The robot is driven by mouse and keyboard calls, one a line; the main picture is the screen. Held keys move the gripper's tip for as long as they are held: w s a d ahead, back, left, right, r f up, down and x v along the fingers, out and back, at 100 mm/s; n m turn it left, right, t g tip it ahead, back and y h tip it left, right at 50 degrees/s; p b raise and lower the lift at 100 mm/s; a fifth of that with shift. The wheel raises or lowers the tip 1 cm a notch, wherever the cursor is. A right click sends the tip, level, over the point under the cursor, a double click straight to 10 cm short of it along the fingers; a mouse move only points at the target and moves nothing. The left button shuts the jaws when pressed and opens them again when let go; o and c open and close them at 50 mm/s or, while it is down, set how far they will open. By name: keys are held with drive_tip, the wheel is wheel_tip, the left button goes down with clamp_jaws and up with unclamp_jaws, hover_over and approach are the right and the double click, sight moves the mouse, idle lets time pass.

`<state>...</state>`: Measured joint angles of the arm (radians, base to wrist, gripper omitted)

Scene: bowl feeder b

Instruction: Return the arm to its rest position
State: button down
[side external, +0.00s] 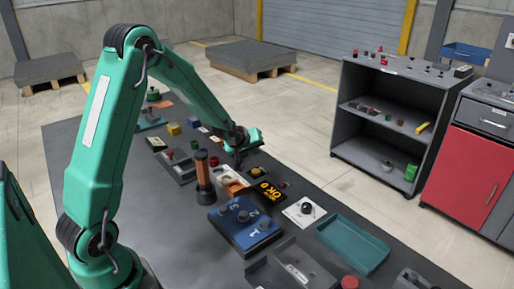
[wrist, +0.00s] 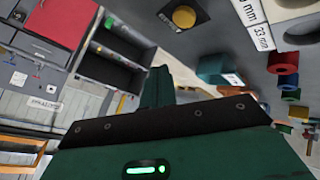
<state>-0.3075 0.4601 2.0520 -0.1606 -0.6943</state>
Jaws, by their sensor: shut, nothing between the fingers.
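My arm is green and reaches across the dark table in the side external view, its elbow bent high. My gripper (side external: 239,164) hangs low over the table's far half, near an orange-and-white block (side external: 232,182) and a black "OK" plate (side external: 266,192). The fingers are small and dark there, and whether they touch anything below cannot be told. In the wrist view my gripper (wrist: 159,86) shows as green shut fingers beyond a dark plate, with nothing seen held. The wrist view is strongly tilted.
On the table (side external: 175,235) stand an orange-brown cylinder (side external: 202,170), a blue numbered block (side external: 244,222), a white plate with a black knob (side external: 304,211) and a teal tray (side external: 352,244). Several small parts lie along the far left. A grey shelf (side external: 345,121) stands beyond the table.

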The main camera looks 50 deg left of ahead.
drive_tip(key=s+d+r+m+g+h, duration=0.15)
drive_tip(key=s+d+r+m, duration=0.35)
drive_tip(key=s+d+r, duration=0.7)
drive_tip(key=s+d+r+m, duration=0.2)
drive_tip(key=s+m, duration=0.1)
drive_tip(key=s, duration=0.5)
drive_tip(key=s+d+r+m+g+h, duration=0.1)
drive_tip(key=s+d+r+m, duration=0.1)
drive_tip(key=s, duration=0.7)
drive_tip(key=shift+s+d+r+m, duration=0.2)
drive_tip(key=shift+d+r+m, duration=0.1)
drive_tip(key=shift+m, duration=0.4)
drive_tip(key=c, duration=2.2)
unclamp_jaws()
drive_tip(key=shift+g, duration=0.25)
